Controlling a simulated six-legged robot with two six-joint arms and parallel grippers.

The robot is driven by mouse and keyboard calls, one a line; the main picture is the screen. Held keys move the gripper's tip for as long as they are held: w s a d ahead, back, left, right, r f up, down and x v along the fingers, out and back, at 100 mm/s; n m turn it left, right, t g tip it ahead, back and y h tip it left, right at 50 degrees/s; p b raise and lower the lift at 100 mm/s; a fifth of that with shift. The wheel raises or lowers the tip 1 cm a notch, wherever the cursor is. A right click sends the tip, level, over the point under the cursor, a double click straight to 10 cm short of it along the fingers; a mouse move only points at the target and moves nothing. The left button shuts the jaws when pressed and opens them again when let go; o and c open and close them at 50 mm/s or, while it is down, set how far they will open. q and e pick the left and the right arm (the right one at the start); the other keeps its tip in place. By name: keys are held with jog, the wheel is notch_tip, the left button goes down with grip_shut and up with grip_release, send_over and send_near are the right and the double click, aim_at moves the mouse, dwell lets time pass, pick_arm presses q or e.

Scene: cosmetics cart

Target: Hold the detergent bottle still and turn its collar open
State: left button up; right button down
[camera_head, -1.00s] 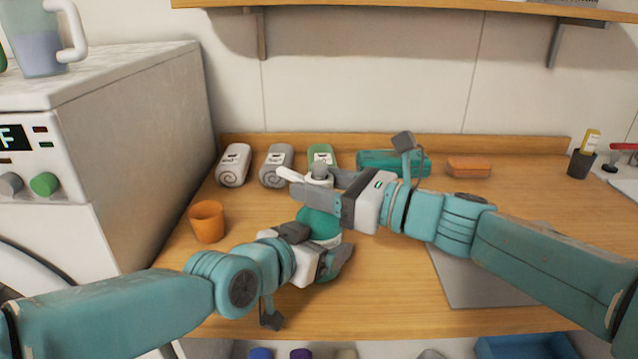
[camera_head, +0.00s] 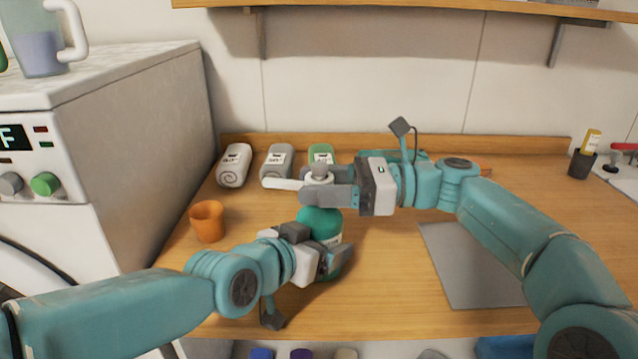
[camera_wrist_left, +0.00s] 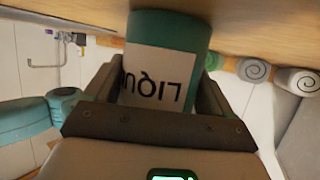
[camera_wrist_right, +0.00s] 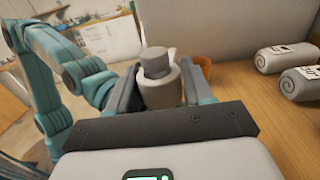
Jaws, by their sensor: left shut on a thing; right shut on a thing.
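The detergent bottle (camera_head: 322,222) is teal with a white label and stands upright on the wooden counter. My left gripper (camera_head: 335,258) is shut on its lower body; the left wrist view shows the bottle (camera_wrist_left: 168,30) and its label between the fingers. The white collar with a grey top (camera_head: 319,173) sits above the bottle, with a white spout or lever pointing left. My right gripper (camera_head: 325,187) is shut on the collar from the right; the right wrist view shows the collar (camera_wrist_right: 158,80) between its fingers. Fingers hide part of the collar and bottle.
An orange cup (camera_head: 207,221) stands to the left. Rolled towels (camera_head: 234,165) line the back edge. A grey mat (camera_head: 468,265) lies to the right, partly under my right arm. The white washing machine (camera_head: 100,130) bounds the left side.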

jog(key=shift+w+n+g, duration=0.1)
jog(key=shift+n+g, duration=0.6)
jog(key=shift+g, duration=0.4)
pick_arm(q)
jog(key=shift+d+f, duration=0.1)
pick_arm(e)
jog(key=shift+r+g, duration=0.1)
jog(key=shift+g, duration=0.3)
jog(key=shift+n, duration=0.4)
jog(key=c, duration=0.6)
grip_release()
jog(key=shift+w+d, duration=0.2)
jog(key=shift+d, duration=1.05)
jog(key=shift+w+d, duration=0.2)
jog(key=shift+d, duration=1)
jog(key=shift+w+d, duration=0.2)
jog(key=shift+d, duration=1.05)
pick_arm(q)
jog(key=o, duration=1.4)
